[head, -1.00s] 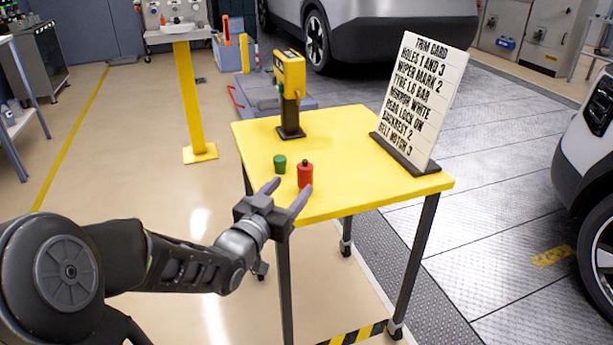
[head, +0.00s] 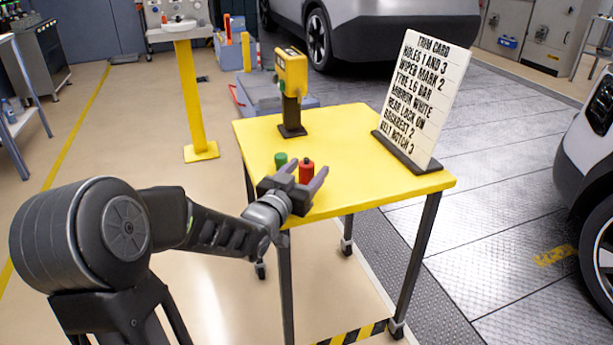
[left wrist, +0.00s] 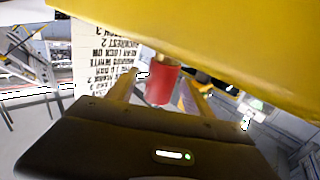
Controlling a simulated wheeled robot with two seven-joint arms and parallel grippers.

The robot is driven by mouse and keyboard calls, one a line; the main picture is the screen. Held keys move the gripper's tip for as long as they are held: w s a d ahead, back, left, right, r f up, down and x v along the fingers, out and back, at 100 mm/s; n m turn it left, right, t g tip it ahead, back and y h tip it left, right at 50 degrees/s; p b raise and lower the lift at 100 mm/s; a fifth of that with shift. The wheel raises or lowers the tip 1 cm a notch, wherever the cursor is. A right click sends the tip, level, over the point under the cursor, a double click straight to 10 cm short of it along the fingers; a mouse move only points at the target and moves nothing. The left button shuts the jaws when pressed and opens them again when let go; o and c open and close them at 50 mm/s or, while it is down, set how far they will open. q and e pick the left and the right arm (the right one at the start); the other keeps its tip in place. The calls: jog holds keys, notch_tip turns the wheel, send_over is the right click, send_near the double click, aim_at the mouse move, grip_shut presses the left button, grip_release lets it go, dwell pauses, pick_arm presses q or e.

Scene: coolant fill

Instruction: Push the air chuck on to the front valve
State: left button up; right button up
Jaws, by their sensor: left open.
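I cannot make out an air chuck or the front valve for sure. The wheel of the right-hand car (head: 598,250) is partly cut off by the frame. My right gripper is not in view.
A yellow device on a dark post (head: 291,75) stands at the table's (head: 345,150) back left. A lettered card (head: 425,95) stands on its right side. The table's middle is clear.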

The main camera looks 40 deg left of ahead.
pick_arm(q)
jog(key=shift+c, duration=0.6)
grip_shut()
dwell(0.5)
